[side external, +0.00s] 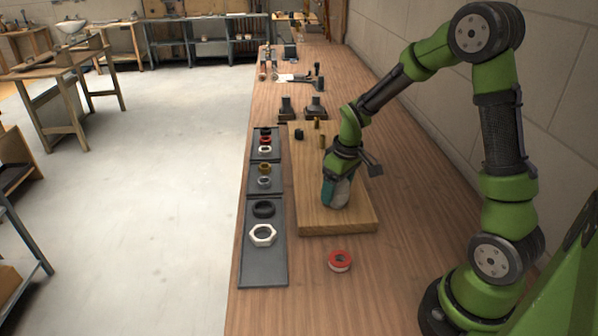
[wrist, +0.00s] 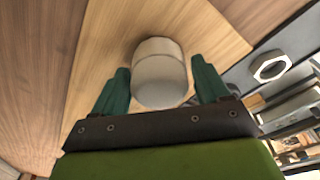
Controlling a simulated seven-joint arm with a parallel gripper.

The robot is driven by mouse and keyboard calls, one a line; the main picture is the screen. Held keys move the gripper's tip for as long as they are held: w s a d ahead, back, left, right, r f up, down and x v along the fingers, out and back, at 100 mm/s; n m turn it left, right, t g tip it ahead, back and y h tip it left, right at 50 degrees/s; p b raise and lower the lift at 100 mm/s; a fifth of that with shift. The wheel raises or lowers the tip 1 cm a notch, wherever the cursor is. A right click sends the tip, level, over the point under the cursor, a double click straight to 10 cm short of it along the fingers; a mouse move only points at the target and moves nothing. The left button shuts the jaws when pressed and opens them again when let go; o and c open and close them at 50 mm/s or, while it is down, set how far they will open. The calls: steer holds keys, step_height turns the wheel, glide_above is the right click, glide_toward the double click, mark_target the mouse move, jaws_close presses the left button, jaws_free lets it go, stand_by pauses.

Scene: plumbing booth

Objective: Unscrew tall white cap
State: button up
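The tall white cap (wrist: 160,78) stands on the wooden board between my gripper's two teal fingers in the wrist view. In the side view the cap (side external: 341,193) shows partly, behind and beside a finger. My gripper (wrist: 160,75) is down around the cap, with one finger on each side. Narrow gaps show between the fingers and the cap, so it looks open. In the side view my gripper (side external: 334,188) is low over the near part of the board. What is under the cap is hidden.
The board (side external: 320,226) also carries brass fittings (side external: 322,141) and a black fitting (side external: 299,134) farther back. Dark trays (side external: 262,273) with rings and nuts lie along its left. A red and white tape roll (side external: 340,261) lies in front. A wall runs along the right.

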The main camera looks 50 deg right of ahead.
steer(key=c, duration=0.7)
steer(key=n, duration=0.4)
steer(key=shift+r+y, duration=0.1)
steer(key=shift+y, duration=0.2)
steer(key=shift+c, duration=0.2)
steer(key=n, duration=0.4)
steer(key=shift+y, duration=0.3)
steer(key=n, duration=0.2)
steer(key=n+g, duration=0.1)
steer(key=n, duration=0.1)
steer(key=shift+s+a+r+n, duration=0.1)
steer(key=shift+r+n, duration=0.05)
steer(key=shift+n, duration=0.25)
steer(key=n, duration=0.5)
steer(key=shift+g+y, duration=0.3)
steer(key=shift+g, duration=0.1)
steer(key=o, duration=1.1)
steer(key=shift+o, duration=0.3)
